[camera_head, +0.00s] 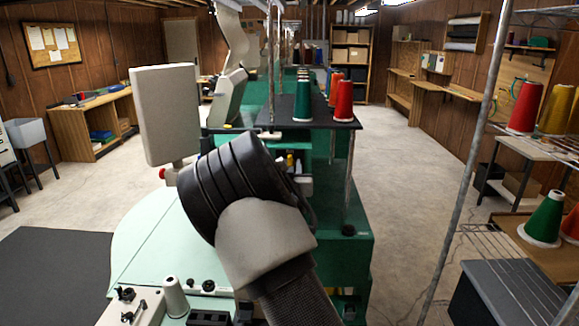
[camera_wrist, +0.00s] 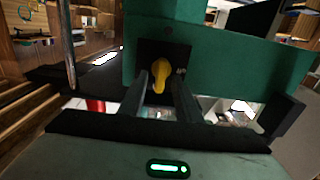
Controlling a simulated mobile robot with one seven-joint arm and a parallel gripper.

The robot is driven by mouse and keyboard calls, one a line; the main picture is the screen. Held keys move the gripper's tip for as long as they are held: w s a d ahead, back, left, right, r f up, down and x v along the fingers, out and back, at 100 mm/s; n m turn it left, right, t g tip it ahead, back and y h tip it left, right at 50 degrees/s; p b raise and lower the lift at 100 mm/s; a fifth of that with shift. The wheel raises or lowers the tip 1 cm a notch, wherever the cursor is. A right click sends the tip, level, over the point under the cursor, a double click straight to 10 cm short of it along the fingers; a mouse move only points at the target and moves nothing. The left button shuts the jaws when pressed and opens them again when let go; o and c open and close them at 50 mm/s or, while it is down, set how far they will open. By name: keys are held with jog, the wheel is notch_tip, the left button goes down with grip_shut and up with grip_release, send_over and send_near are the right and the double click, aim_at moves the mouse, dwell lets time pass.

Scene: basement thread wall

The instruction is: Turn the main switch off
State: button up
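The main switch (camera_wrist: 159,73) is a yellow knob on a dark plate in the green machine body, seen in the wrist view. A small white marking, too small to read, is just right of it. My gripper (camera_wrist: 161,88) is open and faces the switch, with one dark finger on each side of the knob's lower part in the picture. I see a gap between the fingers and the knob, and cannot tell how far in depth they are from it. In the head view my arm covers the gripper, and the switch does not show.
The green machine (camera_head: 345,255) with its pale table top (camera_head: 150,240) stands close around my arm. Thread cones, one green (camera_head: 303,101) and one red (camera_head: 344,101), stand on its dark shelf. A metal pole (camera_head: 470,170) rises at the right. Concrete floor (camera_head: 400,200) is clear beyond.

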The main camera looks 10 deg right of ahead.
grip_shut()
jog(key=shift+f, duration=0.1)
jog(key=shift+a+f+n+b, duration=0.1)
jog(key=shift+a+n+b, duration=0.05)
jog(key=shift+n+b, duration=0.9)
jog(key=n+b, duration=0.2)
jog(key=n, duration=0.1)
jog(key=n+b, duration=0.1)
jog(key=n, duration=0.1)
jog(key=shift+a+f, duration=0.1)
jog(key=shift+a, duration=0.15)
jog(key=n+b, duration=0.1)
jog(key=n, duration=0.1)
jog(key=n+b, duration=0.1)
jog(key=n, duration=0.2)
jog(key=shift+a+f+n+b, duration=0.2)
jog(key=shift+n+b, duration=0.05)
jog(key=shift+b, duration=0.15)
jog(key=n+b, duration=0.2)
jog(key=n, duration=0.3)
jog(key=shift+w+f, duration=0.1)
jog(key=shift+f, duration=0.05)
jog(key=shift+n, duration=0.3)
